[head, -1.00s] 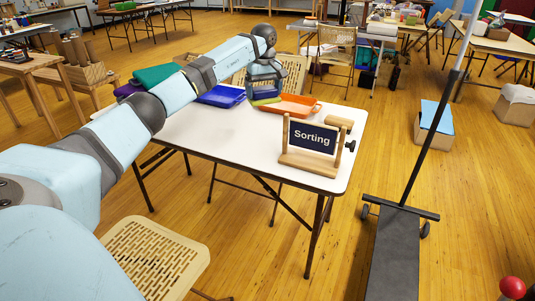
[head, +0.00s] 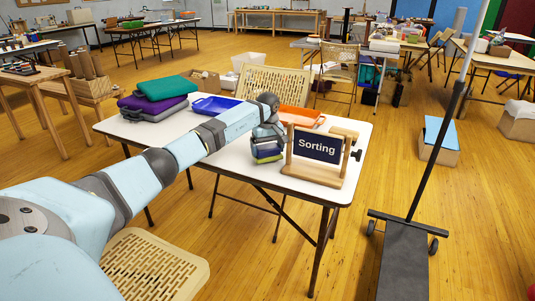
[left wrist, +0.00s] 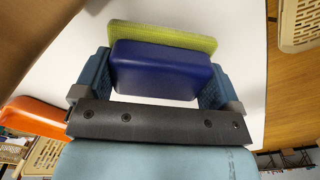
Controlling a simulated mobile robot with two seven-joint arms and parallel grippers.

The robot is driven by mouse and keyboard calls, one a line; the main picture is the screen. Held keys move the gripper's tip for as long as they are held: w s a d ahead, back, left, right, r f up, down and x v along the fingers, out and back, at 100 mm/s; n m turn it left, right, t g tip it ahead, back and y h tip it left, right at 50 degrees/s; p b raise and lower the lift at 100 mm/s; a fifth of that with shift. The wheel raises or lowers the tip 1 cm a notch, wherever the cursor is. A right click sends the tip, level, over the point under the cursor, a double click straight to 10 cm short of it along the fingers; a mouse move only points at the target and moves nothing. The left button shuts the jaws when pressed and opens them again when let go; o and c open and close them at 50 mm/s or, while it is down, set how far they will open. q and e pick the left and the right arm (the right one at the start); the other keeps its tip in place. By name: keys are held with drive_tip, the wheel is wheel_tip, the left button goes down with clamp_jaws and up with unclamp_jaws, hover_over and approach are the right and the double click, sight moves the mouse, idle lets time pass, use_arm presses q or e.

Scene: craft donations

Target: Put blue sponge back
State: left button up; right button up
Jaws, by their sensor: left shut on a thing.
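My left gripper (head: 267,147) is shut on the blue sponge (left wrist: 165,70), a dark blue block with a yellow-green scouring layer. In the left wrist view the sponge sits between the two blue fingers of the gripper (left wrist: 155,85). In the head view the sponge's yellow-green edge (head: 268,159) shows low in the gripper, near the white table's front edge and just left of the Sorting sign (head: 317,146). I cannot tell whether the sponge touches the table. An orange tray (head: 303,115) lies behind the sign, and a blue tray (head: 213,105) lies farther left. My right gripper is not in view.
The wooden sign frame (head: 287,152) stands close beside my left gripper. A tan chair (head: 270,82) stands behind the table. White tabletop (head: 225,157) is bare left of the gripper.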

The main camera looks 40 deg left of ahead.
sight(268, 146)
use_arm(q)
drive_tip(key=shift+f, duration=0.65)
drive_tip(key=shift+r, duration=0.1)
drive_tip(key=o, duration=0.8)
drive_tip(key=shift+c, duration=0.2)
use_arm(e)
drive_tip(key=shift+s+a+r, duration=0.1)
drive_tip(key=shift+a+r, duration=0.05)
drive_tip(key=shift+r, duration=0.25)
use_arm(q)
drive_tip(key=shift+r, duration=0.35)
wheel_tip(268, 146, up, 11)
drive_tip(key=p, duration=0.3)
drive_tip(key=shift+r, duration=0.2)
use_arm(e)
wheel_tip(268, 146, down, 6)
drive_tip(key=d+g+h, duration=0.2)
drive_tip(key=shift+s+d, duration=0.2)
